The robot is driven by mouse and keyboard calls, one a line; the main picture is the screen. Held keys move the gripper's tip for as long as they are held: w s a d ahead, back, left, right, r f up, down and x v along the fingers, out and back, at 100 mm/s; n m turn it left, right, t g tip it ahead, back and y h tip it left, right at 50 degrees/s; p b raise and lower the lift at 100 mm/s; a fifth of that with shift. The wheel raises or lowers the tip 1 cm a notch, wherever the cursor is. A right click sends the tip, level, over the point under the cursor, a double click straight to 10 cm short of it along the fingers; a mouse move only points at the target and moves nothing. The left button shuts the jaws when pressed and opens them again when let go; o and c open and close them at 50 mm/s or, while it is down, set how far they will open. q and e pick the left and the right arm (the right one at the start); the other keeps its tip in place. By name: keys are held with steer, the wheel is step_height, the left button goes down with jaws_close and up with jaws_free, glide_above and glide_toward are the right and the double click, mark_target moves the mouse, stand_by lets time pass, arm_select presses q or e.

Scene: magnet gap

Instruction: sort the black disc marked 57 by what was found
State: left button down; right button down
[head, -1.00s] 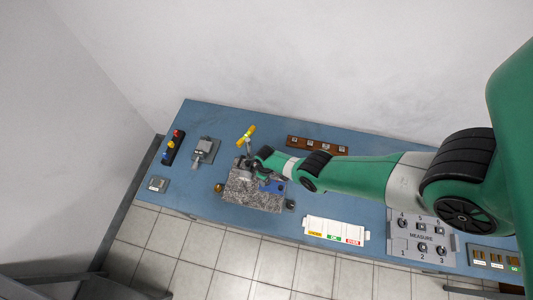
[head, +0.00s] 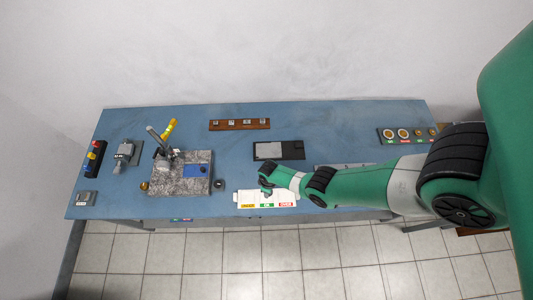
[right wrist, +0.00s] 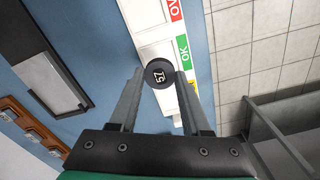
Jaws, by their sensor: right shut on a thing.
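The black disc marked 57 (right wrist: 159,73) is between the fingertips of my right gripper (right wrist: 160,80) in the right wrist view, its white number facing the camera. My right gripper, at the arm's end in the head view (head: 267,188), is shut on it. Below the disc is the white sorting tray (head: 243,194), at the table's front edge, with yellow, green OK and red OVER labels. In the right wrist view the disc overlaps the tray (right wrist: 146,18), beside the OK label (right wrist: 184,50). The disc's height above it is unclear. My left gripper is not in view.
A grey granite block (head: 180,187) with an upright stand is left of the tray. A dark board with a grey panel (head: 269,150) lies behind it. A brown rack (head: 239,124) is at the back.

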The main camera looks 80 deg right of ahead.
steer(key=shift+w+a+f, duration=0.15)
steer(key=shift+f, duration=0.1)
steer(key=shift+w+r, duration=0.1)
steer(key=shift+w, duration=0.15)
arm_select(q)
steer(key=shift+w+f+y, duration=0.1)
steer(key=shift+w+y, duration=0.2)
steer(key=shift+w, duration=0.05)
